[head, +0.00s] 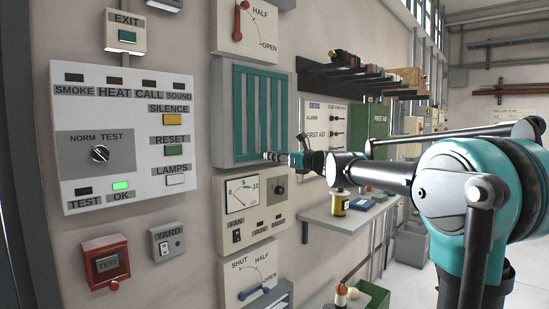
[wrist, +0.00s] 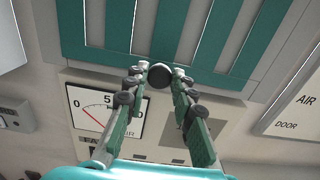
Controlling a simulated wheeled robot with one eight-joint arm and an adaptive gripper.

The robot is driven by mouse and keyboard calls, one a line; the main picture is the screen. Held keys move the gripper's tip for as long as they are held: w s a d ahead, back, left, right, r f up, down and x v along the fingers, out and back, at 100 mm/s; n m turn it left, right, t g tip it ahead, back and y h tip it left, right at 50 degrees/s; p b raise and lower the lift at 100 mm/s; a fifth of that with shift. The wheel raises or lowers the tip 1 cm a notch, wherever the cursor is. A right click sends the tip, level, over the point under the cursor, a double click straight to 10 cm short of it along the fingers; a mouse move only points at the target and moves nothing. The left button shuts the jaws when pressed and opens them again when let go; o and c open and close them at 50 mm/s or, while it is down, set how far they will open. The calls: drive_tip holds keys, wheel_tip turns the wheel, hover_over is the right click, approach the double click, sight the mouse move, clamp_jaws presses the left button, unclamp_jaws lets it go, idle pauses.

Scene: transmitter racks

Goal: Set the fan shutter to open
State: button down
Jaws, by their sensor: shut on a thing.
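The fan shutter is most likely the grey-framed panel with vertical teal slats (head: 260,108) on the wall; it also fills the top of the wrist view (wrist: 215,35). Light grey strips show between the slats. A round dark knob (wrist: 159,76) sits at the panel's lower edge. My gripper (head: 270,155) reaches this edge from the right. In the wrist view its two fingertips lie either side of the knob, shut on it. In the head view the knob is too small to make out clearly.
A gauge panel (head: 244,205) marked FAN is just below. A red lever (head: 239,20) is above, and a blue lever (head: 253,293) on a SHUT-HALF-OPEN plate is below. The alarm panel (head: 125,135) is left. A shelf (head: 350,215) with a yellow can stands right, under my arm.

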drive_tip(key=shift+w+d, duration=1.05)
drive_tip(key=shift+w, duration=0.25)
drive_tip(key=c, duration=1.3)
unclamp_jaws()
drive_tip(key=shift+w+d, duration=0.1)
drive_tip(key=shift+o, duration=0.2)
drive_tip(key=v, duration=1.2)
